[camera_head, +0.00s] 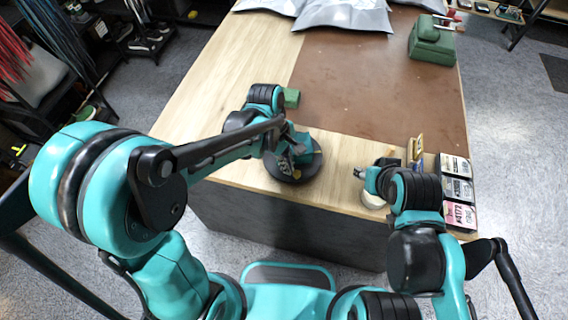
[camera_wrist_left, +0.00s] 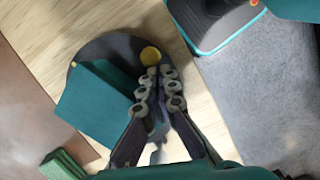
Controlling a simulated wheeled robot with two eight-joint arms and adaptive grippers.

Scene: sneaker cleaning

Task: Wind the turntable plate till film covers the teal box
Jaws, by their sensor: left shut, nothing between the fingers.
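The dark round turntable plate (camera_head: 284,176) lies near the table's front edge, and it also shows in the left wrist view (camera_wrist_left: 97,47). The teal box (camera_head: 305,148) stands on it; its plain teal face shows in the wrist view (camera_wrist_left: 95,103), where I make out no film on it. A yellow knob (camera_wrist_left: 150,56) sits near the plate's rim. My left gripper (camera_wrist_left: 161,74) is shut and empty, its tips over the plate beside the knob; whether they touch it I cannot tell. My right gripper (camera_head: 363,173) hangs near the front edge, its fingers too small to read.
A pale ring-shaped roll (camera_head: 374,199) lies under my right gripper. Labelled boxes (camera_head: 458,190) line the right edge. A small green block (camera_head: 291,97) lies beyond my left wrist. The brown mat (camera_head: 370,90) is mostly clear.

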